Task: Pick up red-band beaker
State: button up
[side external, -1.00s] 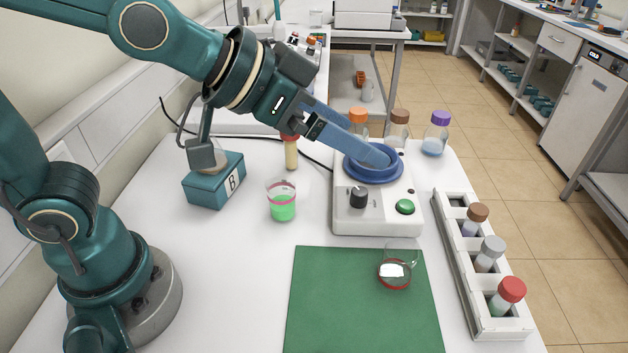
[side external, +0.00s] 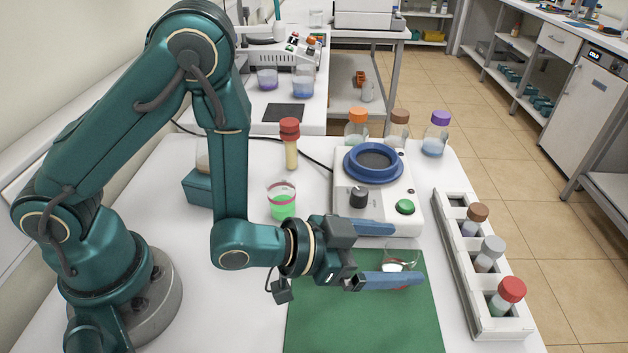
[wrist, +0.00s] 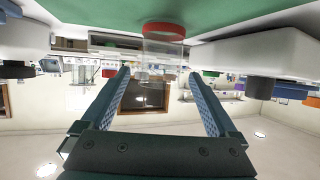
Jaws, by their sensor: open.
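The red-band beaker (side external: 400,256) is clear glass and stands upright on the green mat (side external: 345,320). Its red band, low on the glass, is mostly hidden by the near finger in the side view. My gripper (side external: 408,254) is open and level, low over the mat, with one finger on each side of the beaker. In the wrist view, which is upside down, the beaker (wrist: 163,52) shows ahead between the two fingers (wrist: 158,74). I cannot tell whether either finger touches it.
A white device with a blue ring (side external: 346,165) stands just behind the mat, close to the far finger. A white rack (side external: 497,328) with capped vials is to the right. A beaker of green liquid (side external: 283,207) and a red-capped tube (side external: 290,150) stand behind my forearm.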

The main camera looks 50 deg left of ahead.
aim_at(413, 255)
jog(key=shift+w+f, duration=0.15)
jog(key=shift+f, duration=0.2)
jog(key=shift+x, duration=2.35)
jog(key=shift+d, duration=0.1)
jog(key=c, duration=1.4)
